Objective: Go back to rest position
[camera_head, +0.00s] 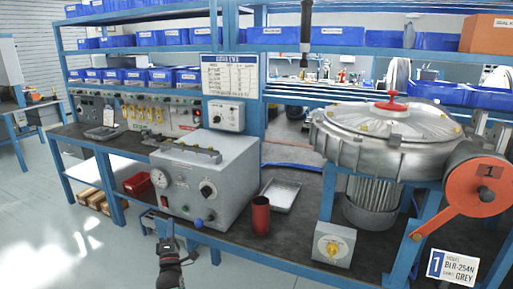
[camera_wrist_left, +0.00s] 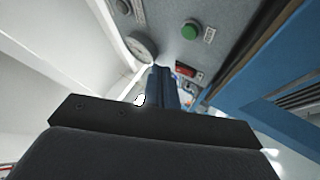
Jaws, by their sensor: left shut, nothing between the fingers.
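My left gripper (camera_head: 169,232) shows low in the head view, in front of the bench's front edge and below the grey test box. Its black body points upward in the picture and its fingers are together and empty. In the left wrist view the narrow dark fingers (camera_wrist_left: 163,82) lie side by side with nothing held. Beyond them is a grey panel (camera_wrist_left: 218,22) with a gauge, a green button and a red switch. I cannot tell the exact gap between the gripper and the bench. My right gripper is in neither view.
The grey test box (camera_head: 206,178) stands on the bench, with a red cup (camera_head: 261,216) and a metal tray (camera_head: 281,195) to its right. A large blower (camera_head: 385,140) stands farther right. A dark vertical tool (camera_head: 306,30) hangs at the top. Open floor (camera_head: 60,235) lies left.

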